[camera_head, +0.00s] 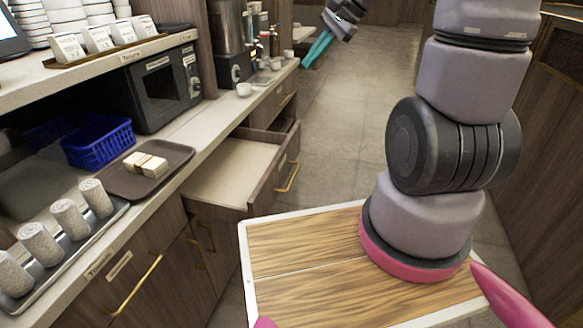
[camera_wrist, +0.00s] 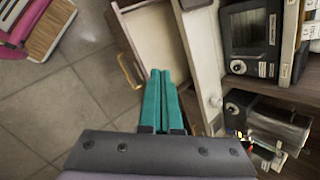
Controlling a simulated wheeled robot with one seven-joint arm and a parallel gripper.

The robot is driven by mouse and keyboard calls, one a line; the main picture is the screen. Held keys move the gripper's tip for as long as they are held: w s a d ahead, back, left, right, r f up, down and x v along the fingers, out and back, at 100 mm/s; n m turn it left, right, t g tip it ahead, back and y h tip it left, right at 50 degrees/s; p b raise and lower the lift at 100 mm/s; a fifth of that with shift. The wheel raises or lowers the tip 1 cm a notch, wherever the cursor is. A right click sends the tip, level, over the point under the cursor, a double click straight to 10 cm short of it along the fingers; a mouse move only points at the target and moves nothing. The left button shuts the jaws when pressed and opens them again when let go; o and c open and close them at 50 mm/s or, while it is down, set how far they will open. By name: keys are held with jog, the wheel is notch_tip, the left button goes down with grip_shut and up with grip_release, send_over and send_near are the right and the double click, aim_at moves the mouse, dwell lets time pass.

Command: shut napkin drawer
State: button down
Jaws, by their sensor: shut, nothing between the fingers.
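A wide drawer (camera_head: 235,170) stands pulled far out from under the counter, with a pale, empty-looking inside, a dark wood front and a brass handle (camera_head: 290,178). No label on it is readable, so I cannot tell its name. It also shows in the wrist view (camera_wrist: 150,35), its handle (camera_wrist: 128,72) left of my fingers. My gripper (camera_head: 306,66) is raised beyond the drawer, near the counter's far end, apart from the drawer in the head view. Its teal fingers (camera_wrist: 160,72) are shut and empty. They hide part of the drawer in the wrist view.
A tray (camera_head: 185,152) with a folded stack, a blue basket (camera_head: 98,142), a microwave (camera_head: 165,85) and a coffee machine (camera_head: 232,68) stand on the counter. Another drawer (camera_head: 283,128) beyond the wide one seems partly open. The tiled floor (camera_head: 350,130) to the right is clear.

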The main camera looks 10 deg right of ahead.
jog(key=w+d+f+m+y, duration=0.1)
jog(key=w+d+f+m, duration=0.2)
jog(key=f, duration=0.6)
jog(key=w+d+f+m+y, duration=0.1)
jog(key=w+f+m, duration=0.3)
jog(key=w+f, duration=0.3)
jog(key=m+t, duration=0.2)
jog(key=m, duration=0.4)
send_near(284, 171)
jog(key=f, duration=0.2)
jog(key=a+f, duration=0.1)
jog(key=f, duration=0.1)
jog(key=shift+w, duration=0.2)
jog(key=shift+w+a+r, duration=0.2)
jog(key=shift+w+a, duration=0.45)
jog(key=shift+a, duration=0.35)
jog(key=shift+w+a, duration=0.3)
jog(key=shift+a, duration=0.2)
